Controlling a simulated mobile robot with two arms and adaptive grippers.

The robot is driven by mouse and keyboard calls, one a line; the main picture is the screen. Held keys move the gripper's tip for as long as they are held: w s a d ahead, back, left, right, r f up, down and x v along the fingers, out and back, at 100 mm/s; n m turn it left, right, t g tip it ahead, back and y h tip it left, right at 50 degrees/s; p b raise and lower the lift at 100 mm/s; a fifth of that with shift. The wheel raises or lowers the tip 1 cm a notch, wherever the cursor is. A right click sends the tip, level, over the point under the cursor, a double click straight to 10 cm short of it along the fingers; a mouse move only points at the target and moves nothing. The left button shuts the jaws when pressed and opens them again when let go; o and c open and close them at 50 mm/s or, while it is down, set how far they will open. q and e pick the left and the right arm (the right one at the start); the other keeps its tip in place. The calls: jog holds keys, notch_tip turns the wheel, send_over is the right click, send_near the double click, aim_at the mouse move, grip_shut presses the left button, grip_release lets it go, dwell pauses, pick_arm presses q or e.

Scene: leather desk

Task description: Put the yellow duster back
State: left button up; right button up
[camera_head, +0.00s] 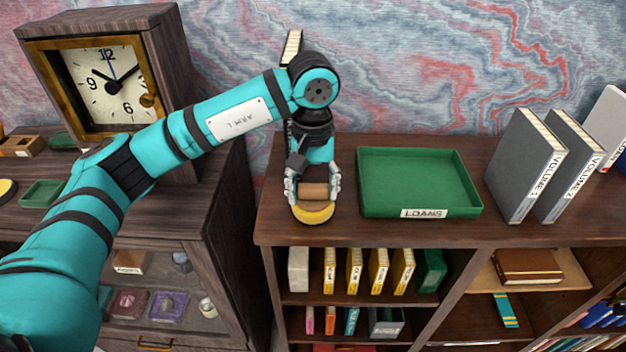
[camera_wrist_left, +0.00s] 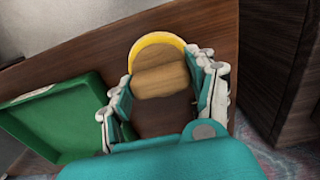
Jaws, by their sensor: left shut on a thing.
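The yellow duster (camera_head: 314,213) has a yellow rim and a tan wooden block on top. It is at the left end of the shelf top, left of the green tray. My left gripper (camera_head: 313,190) is shut on its wooden part from above. In the left wrist view the duster (camera_wrist_left: 158,48) sits between the two fingers of my left gripper (camera_wrist_left: 165,88). I cannot tell whether the duster touches the shelf top. My right gripper is not in view.
A green tray (camera_head: 418,184) labelled LOANS stands right of the gripper. Grey volumes (camera_head: 526,168) stand further right. A clock (camera_head: 109,85) is in a wooden case at the left. The shelf top's front edge is close to the duster.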

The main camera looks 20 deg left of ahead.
aim_at(313, 187)
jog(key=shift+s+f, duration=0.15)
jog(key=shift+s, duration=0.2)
pick_arm(q)
jog(key=o, duration=0.6)
jog(key=shift+f, duration=0.15)
jog(key=shift+c, duration=0.2)
jog(key=o, duration=0.5)
jog(key=shift+c, duration=0.2)
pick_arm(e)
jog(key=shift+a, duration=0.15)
pick_arm(q)
jog(key=shift+r, duration=0.45)
notch_tip(313, 187, up, 12)
jog(key=shift+f+b, duration=0.25)
jog(key=shift+b, duration=0.75)
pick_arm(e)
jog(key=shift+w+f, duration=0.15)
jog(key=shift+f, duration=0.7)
